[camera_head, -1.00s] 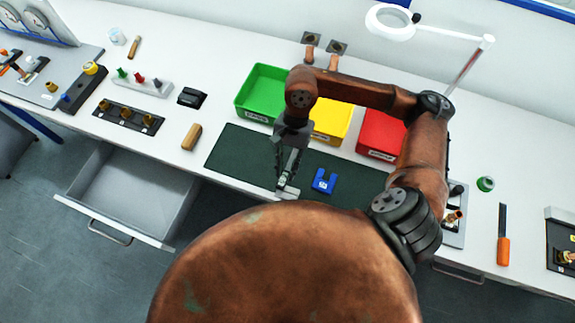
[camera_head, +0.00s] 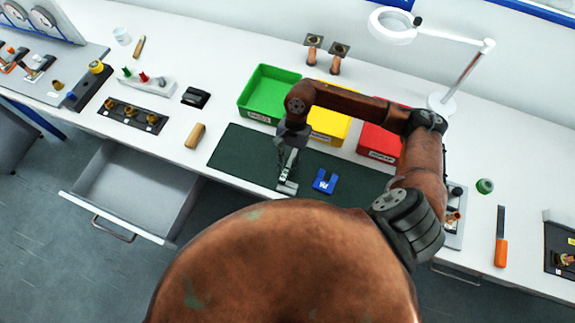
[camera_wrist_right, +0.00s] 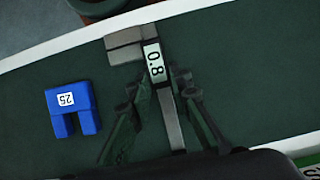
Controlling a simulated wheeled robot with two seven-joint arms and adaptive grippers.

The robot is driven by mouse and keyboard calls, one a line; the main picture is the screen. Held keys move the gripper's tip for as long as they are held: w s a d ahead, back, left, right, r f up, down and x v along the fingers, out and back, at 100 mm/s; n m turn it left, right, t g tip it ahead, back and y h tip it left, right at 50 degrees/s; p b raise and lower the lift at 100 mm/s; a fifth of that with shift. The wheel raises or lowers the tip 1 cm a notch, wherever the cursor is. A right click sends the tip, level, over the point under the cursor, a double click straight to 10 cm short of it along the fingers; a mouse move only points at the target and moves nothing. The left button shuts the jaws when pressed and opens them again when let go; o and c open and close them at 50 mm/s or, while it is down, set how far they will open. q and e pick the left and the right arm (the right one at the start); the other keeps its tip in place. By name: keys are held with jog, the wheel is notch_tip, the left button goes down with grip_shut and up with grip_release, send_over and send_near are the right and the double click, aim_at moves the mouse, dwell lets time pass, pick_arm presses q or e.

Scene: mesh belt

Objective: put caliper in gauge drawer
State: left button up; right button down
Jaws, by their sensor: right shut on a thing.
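The caliper (camera_head: 287,187) is a grey measuring tool over the front edge of the dark green mat (camera_head: 232,152). In the right wrist view the caliper (camera_wrist_right: 170,115) shows its long beam and a display reading 0.8. My right gripper (camera_head: 287,170) points down and is shut on it; whether the caliper still touches the mat is unclear. In the wrist view the two fingers of my right gripper (camera_wrist_right: 160,92) stand on either side of it. The open grey drawer (camera_head: 128,185) under the bench at the left looks empty. My left gripper is not in view.
A blue block marked 25 (camera_head: 325,181) lies right of the caliper. Green (camera_head: 265,95), yellow (camera_head: 328,125) and red (camera_head: 378,143) bins stand behind the mat.

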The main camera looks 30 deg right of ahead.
jog(key=shift+f, duration=0.15)
jog(key=c, duration=1.8)
grip_release()
jog(key=shift+o, duration=0.2)
